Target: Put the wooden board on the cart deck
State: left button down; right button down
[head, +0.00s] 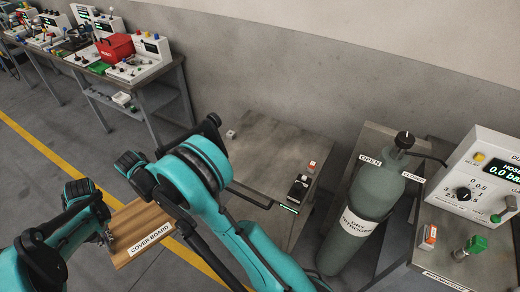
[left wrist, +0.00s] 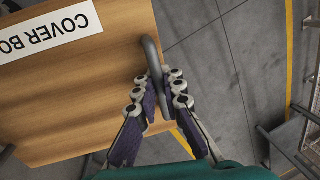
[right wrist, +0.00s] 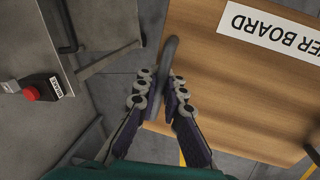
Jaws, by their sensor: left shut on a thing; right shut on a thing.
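The wooden board (head: 133,218), labelled COVER BOARD, is held in the air between my two arms, left of the cart. My left gripper (head: 106,236) is shut on a dark handle at the board's edge; the left wrist view shows this grip (left wrist: 158,98) on the board (left wrist: 80,90). My right gripper (right wrist: 158,98) is shut on the handle at the board's other side (right wrist: 235,85); in the head view my right arm hides it. The cart deck (head: 268,145) is a grey flat top at centre, with small items along its right and far edges.
A green gas cylinder (head: 365,205) labelled DRY NITROGEN stands right of the cart. A gauge console (head: 478,180) is at far right. A workbench (head: 150,75) with instruments and a red box (head: 115,48) is at upper left. The deck's middle is clear.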

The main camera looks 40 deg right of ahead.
aim_at(262, 160)
jog(key=i+z, duration=0.85)
jog(key=z, duration=1.05)
